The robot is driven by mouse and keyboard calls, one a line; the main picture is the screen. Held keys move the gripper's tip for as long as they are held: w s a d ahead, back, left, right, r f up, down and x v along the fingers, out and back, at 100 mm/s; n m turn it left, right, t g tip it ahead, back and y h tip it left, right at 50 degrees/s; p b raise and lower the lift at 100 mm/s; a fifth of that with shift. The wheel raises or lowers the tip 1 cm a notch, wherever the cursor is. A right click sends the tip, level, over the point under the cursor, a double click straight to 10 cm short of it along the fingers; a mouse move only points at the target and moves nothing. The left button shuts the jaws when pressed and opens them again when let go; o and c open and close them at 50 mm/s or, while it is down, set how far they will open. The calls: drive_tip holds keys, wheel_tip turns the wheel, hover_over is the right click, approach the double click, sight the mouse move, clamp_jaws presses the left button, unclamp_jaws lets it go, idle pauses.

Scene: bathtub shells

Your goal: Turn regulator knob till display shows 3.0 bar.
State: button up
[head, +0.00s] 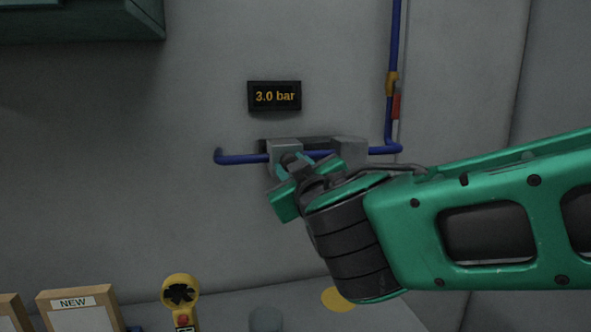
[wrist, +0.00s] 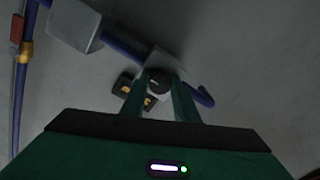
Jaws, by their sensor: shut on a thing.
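The display (head: 275,96) on the wall reads 3.0 bar in the head view. Below it, the regulator block (head: 284,149) sits on a blue pipe; it also shows in the wrist view (wrist: 166,62). The dark regulator knob (wrist: 159,84) shows between my fingertips in the wrist view. My gripper (wrist: 159,88) is shut on the knob, one finger on each side. In the head view my gripper (head: 290,170) hides most of the knob. The display is partly hidden behind the fingers in the wrist view.
A second grey block (head: 349,149) sits on the blue pipe to the right. A vertical blue pipe (head: 394,50) has a red-handled valve (head: 396,105). Below are a box marked NEW (head: 78,310), a yellow handheld device (head: 180,292) and a yellow disc (head: 338,299). The wall left of the display is clear.

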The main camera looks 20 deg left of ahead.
drive_tip(key=o, duration=1.1)
drive_tip(key=shift+w+d, duration=0.25)
drive_tip(key=shift+c, duration=0.2)
drive_tip(key=shift+s+a, duration=0.1)
drive_tip(key=v, duration=1)
drive_tip(key=shift+s, duration=0.3)
drive_tip(key=shift+d, duration=0.25)
